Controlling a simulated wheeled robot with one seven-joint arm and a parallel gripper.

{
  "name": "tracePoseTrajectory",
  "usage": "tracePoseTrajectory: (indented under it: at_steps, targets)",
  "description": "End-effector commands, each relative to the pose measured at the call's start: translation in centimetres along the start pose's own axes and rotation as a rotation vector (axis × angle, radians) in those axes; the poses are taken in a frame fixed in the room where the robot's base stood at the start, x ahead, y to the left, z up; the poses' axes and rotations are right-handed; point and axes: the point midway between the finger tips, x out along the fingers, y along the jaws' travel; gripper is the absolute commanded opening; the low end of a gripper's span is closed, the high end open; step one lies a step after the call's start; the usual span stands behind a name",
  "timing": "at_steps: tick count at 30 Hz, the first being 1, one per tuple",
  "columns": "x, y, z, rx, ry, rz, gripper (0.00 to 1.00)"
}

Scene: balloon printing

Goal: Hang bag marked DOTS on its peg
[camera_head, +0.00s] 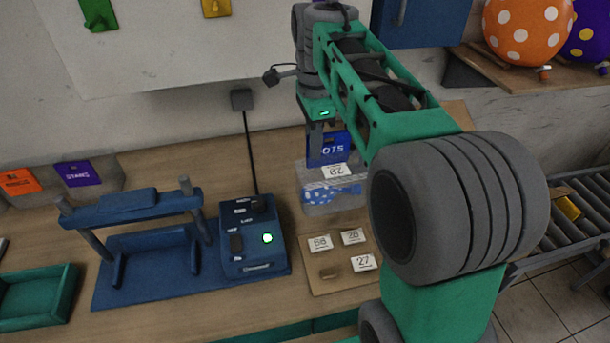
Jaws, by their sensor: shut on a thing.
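A clear bag (340,195) with a blue header reading "OTS", its first letter covered by my gripper, has blue balloons inside. My gripper (315,155) is shut on the header, and the bag hangs upright from it over the back of the bench. A white number card (335,170) shows at the bag's upper part; I cannot tell if it is on the bag or behind it. An orange-header bag (20,182) and a purple-header bag (77,174) are by the wall at the left. I cannot make out an empty peg.
A blue press frame (135,205) and a blue control box (250,240) with a green light stand left of the bag. A wooden board (330,280) with number cards lies in front. A green tray (38,300) is at the left. My arm hides the right part of the bench.

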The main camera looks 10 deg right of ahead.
Motion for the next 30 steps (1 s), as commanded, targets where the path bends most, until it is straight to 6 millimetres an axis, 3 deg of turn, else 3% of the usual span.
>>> tracePoseTrajectory:
  at_steps: [5,14,17,21,28,30]
  targets:
    - [-0.1,-0.8,0.2,0.028,0.0,0.001,0.0]
    - [2.6,-7.0,0.9,0.011,0.0,0.005,0.0]
    - [3.8,-9.6,0.9,0.012,0.0,0.005,0.0]
    - [7.0,-11.9,0.8,0.013,0.0,0.005,0.0]
    - [9.9,-14.2,0.6,0.016,0.0,0.003,0.0]
    - [11.0,-14.0,0.6,0.016,0.0,0.004,0.0]
